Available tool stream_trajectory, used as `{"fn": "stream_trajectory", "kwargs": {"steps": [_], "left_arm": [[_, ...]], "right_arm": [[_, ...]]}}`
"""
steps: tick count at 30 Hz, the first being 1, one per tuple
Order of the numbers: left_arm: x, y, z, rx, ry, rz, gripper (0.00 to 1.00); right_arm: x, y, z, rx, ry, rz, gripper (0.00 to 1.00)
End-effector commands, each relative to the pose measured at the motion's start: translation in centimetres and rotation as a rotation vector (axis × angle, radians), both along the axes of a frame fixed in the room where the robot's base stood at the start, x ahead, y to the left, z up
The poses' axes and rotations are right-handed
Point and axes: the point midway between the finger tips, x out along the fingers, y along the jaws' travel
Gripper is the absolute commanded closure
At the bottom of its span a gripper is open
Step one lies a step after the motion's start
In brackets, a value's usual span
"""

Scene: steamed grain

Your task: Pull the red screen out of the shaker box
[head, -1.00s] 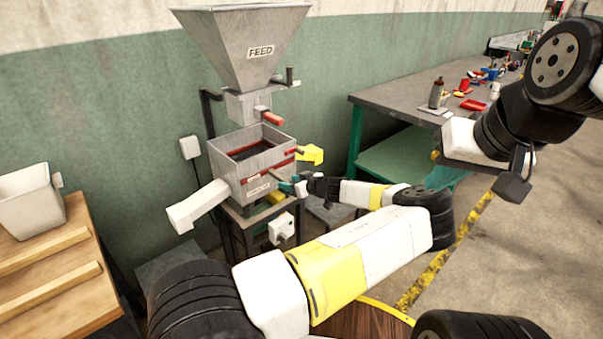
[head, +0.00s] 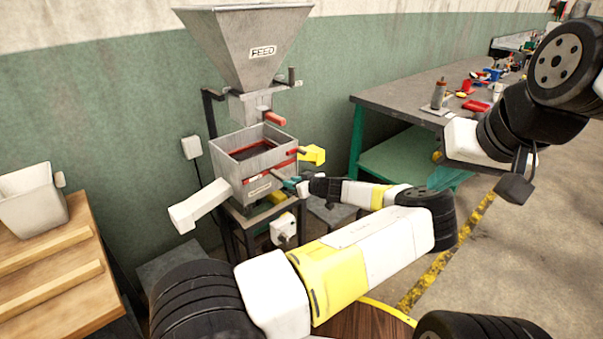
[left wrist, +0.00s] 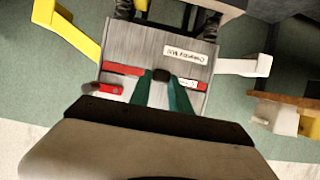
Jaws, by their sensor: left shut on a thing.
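The grey shaker box (head: 231,176) stands on a stand below the feed hopper. The red screen (head: 256,186) shows as a red strip low on the box's front, with another red strip above it; which strips belong to the screen is not clear. In the left wrist view red strip ends show on both sides of my fingers, one with a small white label (left wrist: 187,83). My left gripper (head: 291,184) is at the box front, its teal fingers shut on a small dark knob (left wrist: 161,75) in the middle of the strip. My right gripper (head: 516,180) hangs away at the right.
The feed hopper (head: 245,45) is above the box. A white chute (head: 200,206) juts left and a yellow part (head: 314,154) right. A workbench (head: 400,103) with small items stands at right, a wooden table (head: 55,285) with a white bin at left.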

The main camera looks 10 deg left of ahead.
Motion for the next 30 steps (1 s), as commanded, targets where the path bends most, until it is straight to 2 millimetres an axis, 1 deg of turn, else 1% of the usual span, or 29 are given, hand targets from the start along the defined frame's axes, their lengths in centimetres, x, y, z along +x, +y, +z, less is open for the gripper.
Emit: {"fn": "stream_trajectory", "kwargs": {"steps": [20,21,23,24,30], "left_arm": [[0.02,-0.05,0.01,0.0,0.0,-0.001,1.0],[0.03,-0.06,0.01,0.0,0.0,-0.001,0.85],[0.03,-0.06,0.01,0.0,0.0,-0.001,0.96],[0.03,-0.06,0.01,0.0,0.0,-0.001,1.0],[0.03,-0.06,0.01,0.0,0.0,-0.001,1.0]], "right_arm": [[0.0,0.0,0.0,0.0,0.0,0.0,1.0],[0.0,0.0,0.0,0.0,0.0,0.0,1.0],[0.0,0.0,0.0,0.0,0.0,0.0,1.0],[0.0,0.0,0.0,0.0,0.0,0.0,1.0],[0.0,0.0,0.0,0.0,0.0,0.0,1.0]]}}
